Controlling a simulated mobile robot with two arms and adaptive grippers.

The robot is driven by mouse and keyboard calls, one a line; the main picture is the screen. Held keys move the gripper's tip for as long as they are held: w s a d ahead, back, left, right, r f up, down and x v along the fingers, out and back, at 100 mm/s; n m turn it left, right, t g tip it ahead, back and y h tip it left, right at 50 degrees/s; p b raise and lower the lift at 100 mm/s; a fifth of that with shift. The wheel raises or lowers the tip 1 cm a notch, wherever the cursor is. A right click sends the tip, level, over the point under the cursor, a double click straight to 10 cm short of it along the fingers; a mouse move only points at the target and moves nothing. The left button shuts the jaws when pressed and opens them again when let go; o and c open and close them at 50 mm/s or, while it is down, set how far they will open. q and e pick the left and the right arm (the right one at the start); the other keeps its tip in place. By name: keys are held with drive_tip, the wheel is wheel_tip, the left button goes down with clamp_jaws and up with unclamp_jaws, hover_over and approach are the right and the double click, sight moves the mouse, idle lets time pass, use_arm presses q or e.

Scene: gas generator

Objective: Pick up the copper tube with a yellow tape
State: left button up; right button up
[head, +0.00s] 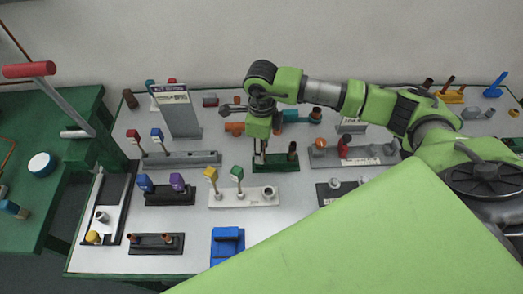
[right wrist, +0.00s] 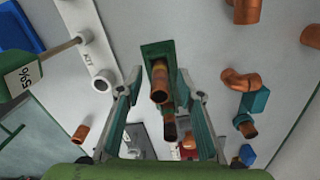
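A copper tube with a yellowish band (right wrist: 158,82) stands in a green holder (right wrist: 158,49), seen from above in the right wrist view. A second, darker tube (right wrist: 170,126) stands in line with it. My right gripper (right wrist: 162,80) is open, with one finger on each side of the banded tube and gaps visible. In the head view the right gripper (head: 261,146) points down over the left part of the green holder (head: 275,167). The other tube (head: 292,150) stands at the holder's right end. The gripper hides most of the banded tube there. My left gripper is not in view.
A white holder (head: 243,201) with yellow-topped and green-topped parts stands at front left of the green holder. A grey holder (head: 355,161) is to the right, and teal and copper fittings (head: 296,116) lie behind. A grey upright sign (head: 178,116) stands back left.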

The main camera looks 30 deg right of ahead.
clamp_jaws()
